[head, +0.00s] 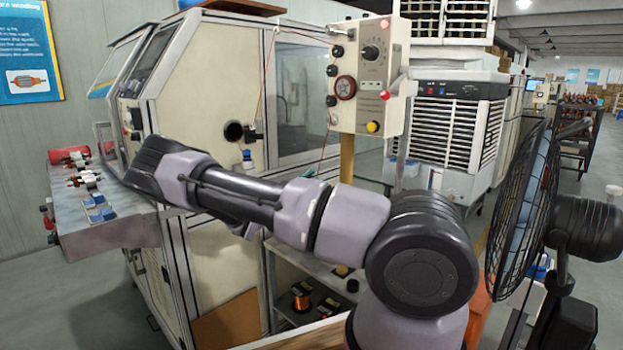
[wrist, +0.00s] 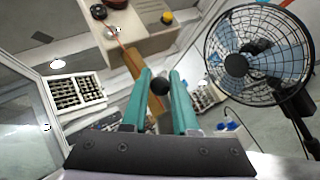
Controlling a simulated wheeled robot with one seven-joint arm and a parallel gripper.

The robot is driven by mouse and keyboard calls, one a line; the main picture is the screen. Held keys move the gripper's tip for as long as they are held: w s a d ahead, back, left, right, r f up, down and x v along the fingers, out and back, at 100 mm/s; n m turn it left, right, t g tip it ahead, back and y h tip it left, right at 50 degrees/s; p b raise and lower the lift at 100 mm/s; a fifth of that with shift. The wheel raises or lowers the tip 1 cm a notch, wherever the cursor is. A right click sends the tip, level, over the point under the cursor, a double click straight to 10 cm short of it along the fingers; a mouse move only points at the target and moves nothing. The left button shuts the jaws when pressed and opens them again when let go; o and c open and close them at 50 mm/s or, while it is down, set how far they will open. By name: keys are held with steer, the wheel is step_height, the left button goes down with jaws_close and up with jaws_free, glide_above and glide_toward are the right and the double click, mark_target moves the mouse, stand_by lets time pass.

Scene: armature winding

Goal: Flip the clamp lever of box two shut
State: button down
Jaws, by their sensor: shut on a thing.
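A black ball knob (wrist: 159,86) sits between the teal fingertips of my gripper (wrist: 160,88) in the wrist view. The fingers are closed in on it; the lever under it is hidden from this angle. A cream control box (head: 369,78) with dials, a yellow button and a red ball at its side stands on a wooden post in the head view. A similar box face (wrist: 135,25) with a yellow button shows at the top of the wrist view. No label marks box two.
A black fan (head: 525,210) stands close on the right and also fills the wrist view's right (wrist: 258,55). A cream winding machine (head: 215,110) is behind my arm. A metal bench (head: 110,235) with small parts is at left. An air cooler (head: 455,120) stands behind the box.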

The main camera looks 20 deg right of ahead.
steer(key=shift+a+f+m+g, duration=0.2)
steer(key=shift+m+g, duration=0.3)
steer(key=shift+m, duration=0.1)
steer(key=shift+s, duration=0.1)
steer(key=shift+g, duration=0.3)
steer(key=c, duration=0.7)
jaws_free()
steer(key=shift+a+f, duration=0.1)
steer(key=v, duration=1)
steer(key=shift+a+f, duration=0.25)
steer(key=shift+f, duration=0.05)
